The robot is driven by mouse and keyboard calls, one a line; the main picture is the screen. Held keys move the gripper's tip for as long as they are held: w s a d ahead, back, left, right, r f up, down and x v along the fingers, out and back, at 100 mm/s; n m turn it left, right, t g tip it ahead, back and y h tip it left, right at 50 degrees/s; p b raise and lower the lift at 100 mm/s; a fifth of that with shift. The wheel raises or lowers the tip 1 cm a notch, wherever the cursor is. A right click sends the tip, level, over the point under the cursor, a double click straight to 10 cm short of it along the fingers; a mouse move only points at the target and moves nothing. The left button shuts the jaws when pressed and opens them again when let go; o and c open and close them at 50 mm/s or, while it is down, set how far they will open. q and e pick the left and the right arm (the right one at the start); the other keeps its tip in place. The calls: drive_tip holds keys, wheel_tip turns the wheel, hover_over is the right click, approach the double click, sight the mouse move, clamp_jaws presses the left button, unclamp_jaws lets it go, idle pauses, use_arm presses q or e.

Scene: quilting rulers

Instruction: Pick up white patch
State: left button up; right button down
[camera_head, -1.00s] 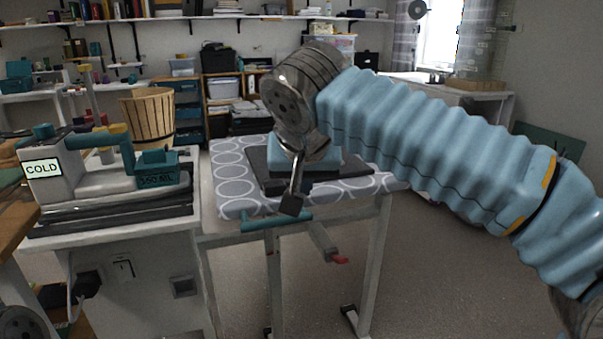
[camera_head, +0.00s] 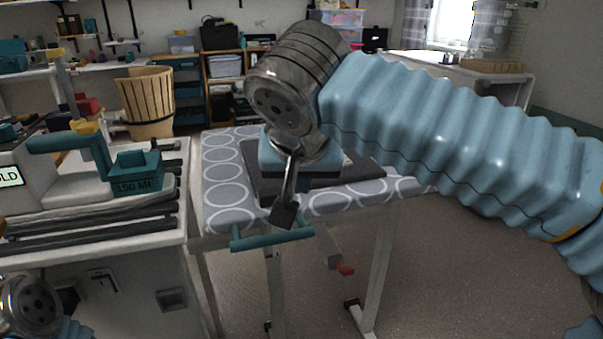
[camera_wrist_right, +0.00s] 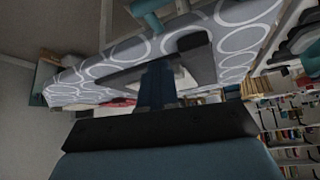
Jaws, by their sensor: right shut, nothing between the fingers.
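I cannot make out a white patch for certain in either view. A small pale area (camera_wrist_right: 187,82) shows beside the fingers in the right wrist view, too dim to identify. My right gripper (camera_head: 284,214) is shut and empty, in front of the padded table in the head view. Its dark fingers also show in the right wrist view (camera_wrist_right: 157,82). The padded table (camera_head: 226,190) has a grey cover with white rings. A dark grey mat (camera_head: 362,172) lies on it, with a teal block (camera_head: 325,168) on top, partly hidden by my right wrist. My left gripper is out of view; part of my left arm shows at lower left.
A teal bar (camera_head: 258,240) runs along the table's front edge. A white workbench (camera_head: 130,245) with a teal-and-white machine (camera_head: 135,170) stands at left, with a wooden basket (camera_head: 147,105) behind. Shelves with boxes line the back. Floor at right (camera_head: 450,270) is clear.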

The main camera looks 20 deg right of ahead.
drive_tip(key=w, duration=0.2)
drive_tip(key=w+d+p, duration=0.1)
drive_tip(key=w, duration=0.2)
drive_tip(key=w+d+p, duration=0.1)
drive_tip(key=w, duration=0.2)
drive_tip(key=shift+w+d+r, duration=0.1)
drive_tip(key=shift+w+d, duration=0.05)
drive_tip(key=shift+w, duration=0.05)
drive_tip(key=shift+f+b, duration=0.4)
drive_tip(key=shift+f, duration=0.5)
drive_tip(key=shift+s+f, duration=0.15)
drive_tip(key=shift+f, duration=0.05)
drive_tip(key=shift+s+f+b, duration=0.15)
drive_tip(key=shift+s+b, duration=0.15)
drive_tip(key=shift+b, duration=0.1)
drive_tip(key=s, duration=0.1)
drive_tip(key=s+a+b, duration=0.1)
drive_tip(key=shift+s+f+b, duration=0.1)
drive_tip(key=shift+s+b, duration=0.2)
drive_tip(key=shift+s, duration=0.05)
drive_tip(key=shift+s+r, duration=0.15)
drive_tip(key=shift+r, duration=0.3)
